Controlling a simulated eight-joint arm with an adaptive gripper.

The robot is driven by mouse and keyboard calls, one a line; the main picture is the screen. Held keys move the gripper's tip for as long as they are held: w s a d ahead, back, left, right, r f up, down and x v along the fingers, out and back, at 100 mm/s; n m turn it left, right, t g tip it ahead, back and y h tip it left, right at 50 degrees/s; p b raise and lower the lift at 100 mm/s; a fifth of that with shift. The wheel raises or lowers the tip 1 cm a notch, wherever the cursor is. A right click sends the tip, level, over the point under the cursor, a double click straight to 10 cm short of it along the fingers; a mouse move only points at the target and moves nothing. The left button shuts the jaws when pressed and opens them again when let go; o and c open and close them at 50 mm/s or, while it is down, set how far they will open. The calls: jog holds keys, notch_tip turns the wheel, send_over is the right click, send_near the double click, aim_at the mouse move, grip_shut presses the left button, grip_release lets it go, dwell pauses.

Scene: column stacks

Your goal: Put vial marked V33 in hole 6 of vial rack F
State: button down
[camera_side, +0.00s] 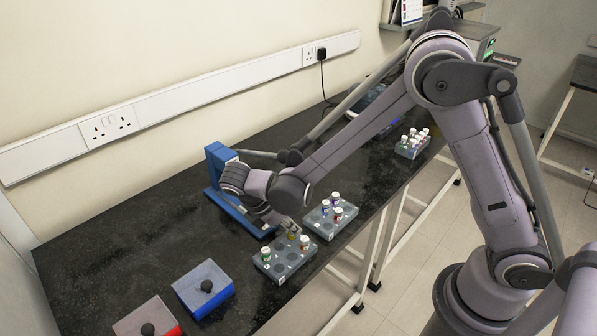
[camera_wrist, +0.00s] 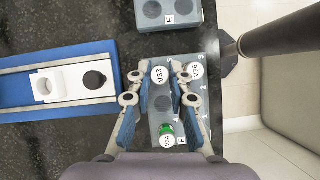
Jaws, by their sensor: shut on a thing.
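The vial marked V33 (camera_wrist: 159,74) has a white cap and sits between the fingers of my gripper (camera_wrist: 160,92), which is shut on it. Vial rack F (camera_wrist: 182,146) is a grey block with its F label at the near edge. V33 is over the far left part of the rack in the wrist view; I cannot tell how deep it is in a hole. An empty hole (camera_wrist: 162,103) lies just nearer. In the side view, my gripper (camera_side: 290,230) is low over rack F (camera_side: 283,271), at its far end. The fingers hide part of the rack, and hole 6's number is not readable.
In rack F stand a green vial V34 (camera_wrist: 167,141) and a white-capped vial (camera_wrist: 195,71), right beside the fingers. Rack E (camera_wrist: 168,20) lies beyond; it holds several vials in the side view (camera_side: 323,228). A blue fixture (camera_wrist: 60,58) lies left. Two knobbed blocks (camera_side: 204,290) lie at front left.

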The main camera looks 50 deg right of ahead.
jog(key=shift+f, duration=0.55)
jog(key=c, duration=0.8)
grip_release()
jog(key=shift+c, duration=0.2)
jog(key=shift+r, duration=3.05)
